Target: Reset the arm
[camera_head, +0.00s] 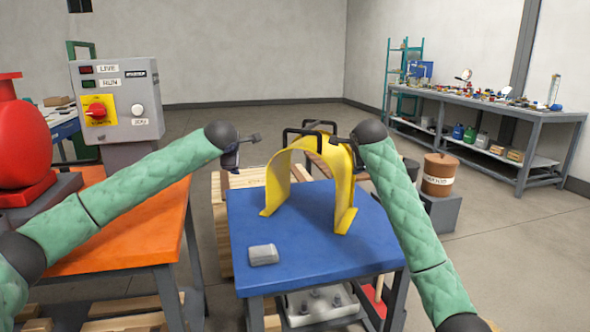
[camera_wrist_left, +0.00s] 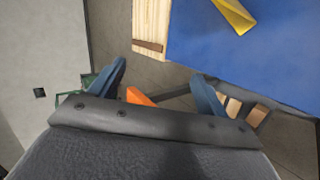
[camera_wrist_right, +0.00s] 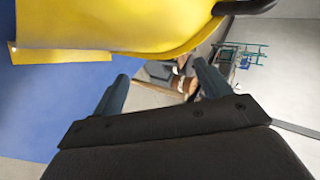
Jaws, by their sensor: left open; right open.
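My left arm, in a green quilted sleeve, reaches in from the left in the head view. Its gripper (camera_head: 230,158) is in the air left of the yellow arched guard, apart from it. In the left wrist view its blue fingers (camera_wrist_left: 160,88) are spread with nothing between them. My right gripper (camera_head: 354,158) is close to the right side of the guard; whether they touch is unclear. In the right wrist view its fingers (camera_wrist_right: 160,85) are apart and empty. The yellow guard (camera_head: 339,190), with black handles, stands on the blue table (camera_head: 300,260).
A small grey block (camera_head: 263,255) lies at the blue table's front left. An orange table (camera_head: 120,238) with a red pump (camera_head: 18,140) and a grey control box (camera_head: 118,100) stands at left. A cluttered workbench (camera_head: 480,105) is at back right. A brown canister (camera_head: 440,175) stands behind the blue table.

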